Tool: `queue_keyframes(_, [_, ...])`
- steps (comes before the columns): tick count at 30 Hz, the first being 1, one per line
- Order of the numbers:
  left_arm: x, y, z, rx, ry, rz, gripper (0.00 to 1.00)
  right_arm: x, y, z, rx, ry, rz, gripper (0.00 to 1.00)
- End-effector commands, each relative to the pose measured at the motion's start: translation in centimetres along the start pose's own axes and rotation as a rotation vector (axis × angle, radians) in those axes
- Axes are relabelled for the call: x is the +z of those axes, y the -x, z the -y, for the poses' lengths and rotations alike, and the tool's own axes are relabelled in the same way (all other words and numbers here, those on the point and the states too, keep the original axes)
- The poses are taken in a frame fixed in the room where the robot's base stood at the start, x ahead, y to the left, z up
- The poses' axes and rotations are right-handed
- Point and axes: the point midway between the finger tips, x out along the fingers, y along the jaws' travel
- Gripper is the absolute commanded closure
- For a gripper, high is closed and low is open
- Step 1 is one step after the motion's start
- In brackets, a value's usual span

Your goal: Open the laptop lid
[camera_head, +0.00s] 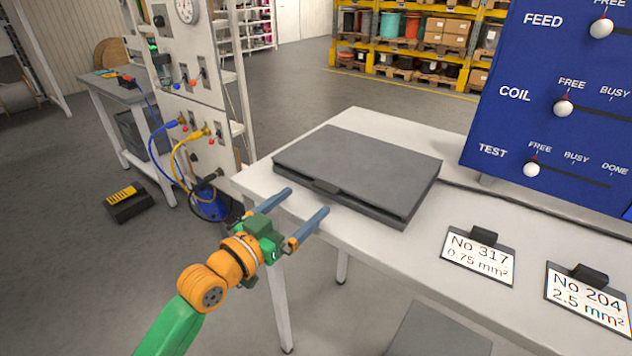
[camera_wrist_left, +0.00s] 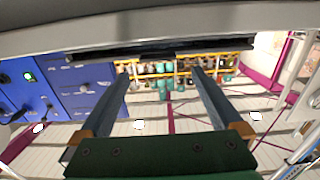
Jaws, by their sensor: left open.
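The laptop (camera_head: 355,165) is a flat dark grey slab lying closed on the white table, with a small tab or notch (camera_head: 326,186) at the middle of its front edge. My left gripper (camera_head: 308,200) is open and empty, its two blue-grey fingers spread just in front of that edge. The fingertips look close to the tab; I cannot tell whether they touch. In the left wrist view, the open fingers (camera_wrist_left: 161,70) point up toward a dark edge across the top. My right gripper is not in view.
A blue panel (camera_head: 545,125) with white knobs stands behind the table (camera_head: 380,120) at right. Two label plates, No 317 (camera_head: 478,257) and No 204 (camera_head: 588,297), lie right of the laptop. A white cabinet (camera_head: 200,90) with blue and yellow cables stands at left.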

Motion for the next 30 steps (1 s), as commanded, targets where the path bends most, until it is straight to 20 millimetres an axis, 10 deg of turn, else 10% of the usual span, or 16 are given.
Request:
queue_keyframes(9, [0.1,-5.2,0.0,-0.001,0.002,0.002,0.00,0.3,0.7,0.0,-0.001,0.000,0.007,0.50])
queue_keyframes(20, [0.2,-5.8,0.0,-0.002,0.000,0.004,0.03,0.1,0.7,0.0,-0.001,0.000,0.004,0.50])
queue_keyframes(30, [0.2,-5.8,0.0,-0.002,0.001,0.004,0.94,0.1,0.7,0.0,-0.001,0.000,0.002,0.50])
